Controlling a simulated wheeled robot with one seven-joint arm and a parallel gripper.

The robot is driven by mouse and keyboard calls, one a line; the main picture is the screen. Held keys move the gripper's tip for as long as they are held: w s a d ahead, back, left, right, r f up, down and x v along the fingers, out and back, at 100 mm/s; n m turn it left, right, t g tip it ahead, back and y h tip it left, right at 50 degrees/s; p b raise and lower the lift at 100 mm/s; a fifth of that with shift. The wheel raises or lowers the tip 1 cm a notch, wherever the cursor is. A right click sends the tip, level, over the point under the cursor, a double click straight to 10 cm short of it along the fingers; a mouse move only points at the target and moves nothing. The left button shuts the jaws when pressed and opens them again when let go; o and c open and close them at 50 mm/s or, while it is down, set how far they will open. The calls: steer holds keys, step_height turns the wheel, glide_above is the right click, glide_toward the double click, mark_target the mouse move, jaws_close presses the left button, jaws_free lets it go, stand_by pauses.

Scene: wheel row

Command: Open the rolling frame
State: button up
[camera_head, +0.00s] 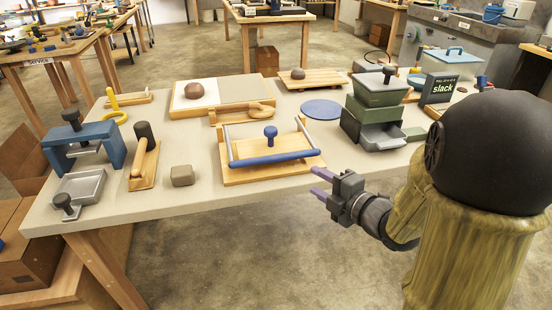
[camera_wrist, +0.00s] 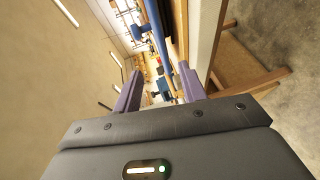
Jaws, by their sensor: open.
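The rolling frame is a light wooden board (camera_head: 240,175) with grey side rods and a blue front bar (camera_head: 275,158). The frame lies low over the board, near the table's front edge. A blue knob (camera_head: 270,133) stands in its middle. My gripper (camera_head: 320,183) has purple fingers, spread apart with nothing between them. It is in front of the table edge, right of and nearer than the blue bar, apart from it. In the wrist view, the fingers (camera_wrist: 160,90) are open, and a blue bar (camera_wrist: 158,40) runs beyond them beside wood.
The table (camera_head: 180,205) also bears a blue press (camera_head: 90,145), a wooden-based lever (camera_head: 145,163), a grey-brown block (camera_head: 182,175) and a dark green box with a drawer (camera_head: 380,135). A "slack" sign (camera_head: 437,90) stands at right. Floor in front is clear.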

mark_target(279, 160)
steer(key=p+x, duration=0.6)
steer(key=x, duration=1.1)
steer(key=shift+w+a+p, duration=0.1)
steer(key=shift+a+p, duration=0.05)
steer(key=shift+p, duration=0.15)
jaws_close()
